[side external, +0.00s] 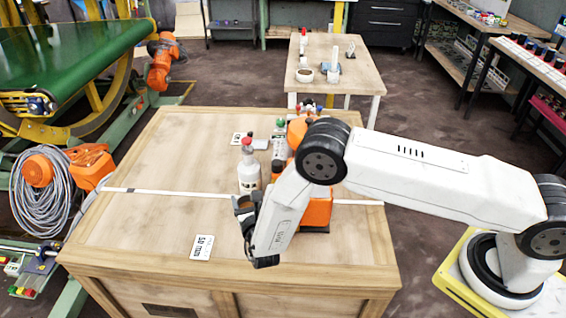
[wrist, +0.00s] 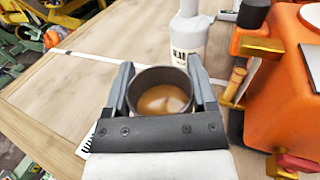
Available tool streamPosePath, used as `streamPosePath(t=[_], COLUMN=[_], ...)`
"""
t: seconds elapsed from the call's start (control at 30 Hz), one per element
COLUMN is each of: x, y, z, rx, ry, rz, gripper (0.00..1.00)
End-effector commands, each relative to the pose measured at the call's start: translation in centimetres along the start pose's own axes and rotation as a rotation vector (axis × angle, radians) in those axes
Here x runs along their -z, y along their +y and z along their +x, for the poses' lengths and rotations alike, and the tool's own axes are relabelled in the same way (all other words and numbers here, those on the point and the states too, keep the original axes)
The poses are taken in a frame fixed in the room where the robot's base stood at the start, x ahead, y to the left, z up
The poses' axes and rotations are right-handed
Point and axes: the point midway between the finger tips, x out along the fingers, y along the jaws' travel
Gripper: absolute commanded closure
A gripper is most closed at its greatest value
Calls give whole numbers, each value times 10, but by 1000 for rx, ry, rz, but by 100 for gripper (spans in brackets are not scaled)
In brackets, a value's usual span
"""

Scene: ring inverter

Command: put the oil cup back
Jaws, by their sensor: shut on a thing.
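The oil cup (wrist: 161,100) is a dark, round, open cup with brown oil in it. In the wrist view it sits between the two fingers of my gripper (wrist: 161,84), which is shut on it. The cup looks upright. In the side view my gripper (side external: 246,206) is over the wooden crate top, just in front of a white bottle with a red cap (side external: 249,172). The cup is mostly hidden by the gripper there. Whether the cup touches the crate top cannot be told.
The wooden crate top (side external: 150,215) is clear at the left. A white strip (side external: 165,193) crosses it, and a printed card (side external: 202,247) lies near the front. An orange machine (side external: 316,214) stands close on the right, partly behind my arm. A small table (side external: 352,72) stands behind.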

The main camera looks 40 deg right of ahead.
Motion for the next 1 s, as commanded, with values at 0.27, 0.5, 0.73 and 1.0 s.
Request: streamPosePath(t=[0.27, 0.5, 0.73, 1.0], x=[31, 36, 39, 52], y=[0, 0, 0, 0], z=[0, 0, 0, 0], rx=[0, 0, 0, 0], ry=[0, 0, 0, 0], rz=[0, 0, 0, -1], gripper=[98, 98, 98, 98])
